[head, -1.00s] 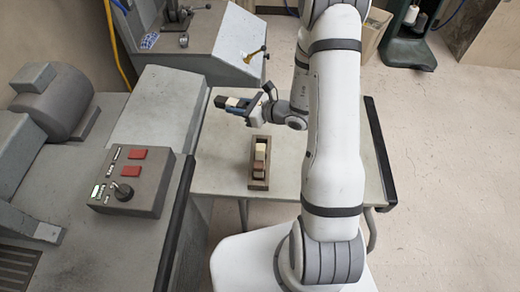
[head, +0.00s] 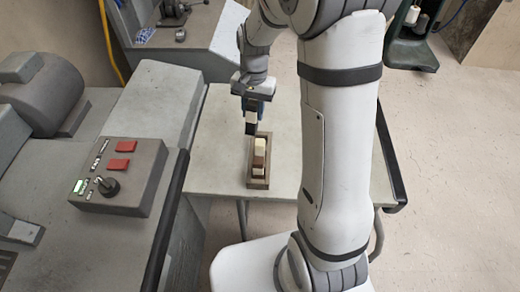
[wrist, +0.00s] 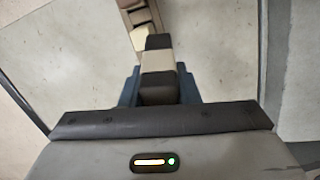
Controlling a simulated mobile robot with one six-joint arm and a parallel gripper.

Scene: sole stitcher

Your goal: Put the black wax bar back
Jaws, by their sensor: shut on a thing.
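My gripper (head: 252,108) points down over the table and is shut on the black wax bar (head: 250,129), which has a pale band around its middle. In the wrist view the black wax bar (wrist: 158,42) sticks out beyond the gripper (wrist: 158,88), with its pale band between the blue fingers. The long brown holder (head: 259,185) stands on the table just below the bar in the head view. A cream bar (head: 261,141) and a brown bar (head: 259,156) sit in it. I cannot tell whether the held bar touches the holder.
The grey table (head: 225,160) is bare around the holder. At the left are a grey machine (head: 160,95) and a control box (head: 120,175) with red buttons and a black knob. A grey bench (head: 190,45) with a clamp-like tool stands behind the table.

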